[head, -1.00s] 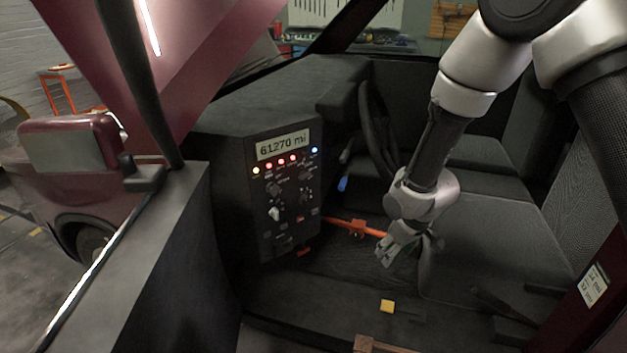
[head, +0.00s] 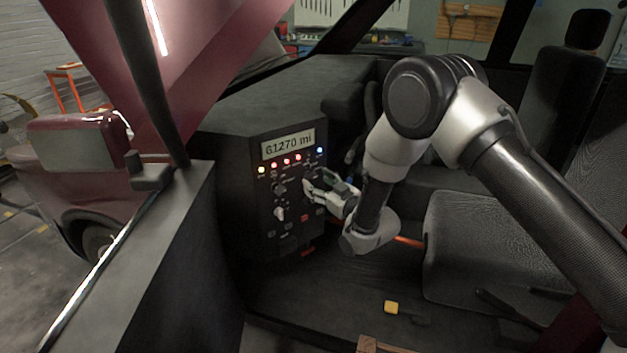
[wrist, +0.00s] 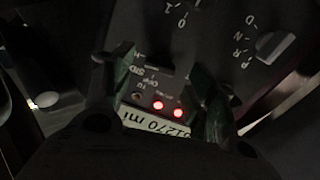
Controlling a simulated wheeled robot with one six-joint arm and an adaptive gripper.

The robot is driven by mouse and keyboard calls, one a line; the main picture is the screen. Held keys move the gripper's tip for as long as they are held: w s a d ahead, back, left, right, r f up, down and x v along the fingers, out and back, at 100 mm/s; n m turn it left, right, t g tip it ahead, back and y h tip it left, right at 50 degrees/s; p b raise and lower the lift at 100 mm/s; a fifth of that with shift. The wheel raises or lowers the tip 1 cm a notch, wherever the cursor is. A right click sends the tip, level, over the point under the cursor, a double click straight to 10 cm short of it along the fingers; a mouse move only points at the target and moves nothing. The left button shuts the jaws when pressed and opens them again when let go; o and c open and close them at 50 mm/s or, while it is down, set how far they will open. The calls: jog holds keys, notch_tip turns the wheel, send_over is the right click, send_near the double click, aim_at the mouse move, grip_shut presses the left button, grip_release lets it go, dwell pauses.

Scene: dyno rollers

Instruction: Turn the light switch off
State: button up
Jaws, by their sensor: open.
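The dash control panel (head: 262,212) stands left of the steering wheel, with knobs and small labels. The light switch cannot be told for sure among its controls. A pale knob (head: 279,213) sits at the panel's lower left; a dark control (head: 279,188) is above it. My gripper (head: 308,187) is at the panel's right side, covering part of it. In the wrist view my gripper (wrist: 165,88) is open, its green-padded fingers either side of a dark, shadowed part of the panel near markings "0" and "2". Contact cannot be told. A grey knob marked P R N D (wrist: 276,43) lies to the right.
The mileage display (head: 289,144) reads 61270 mi, above a row of lit yellow, red and blue lamps (head: 286,161).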

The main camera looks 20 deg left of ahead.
aim_at(309, 176)
jog(key=shift+x, duration=1.5)
jog(key=c, duration=1)
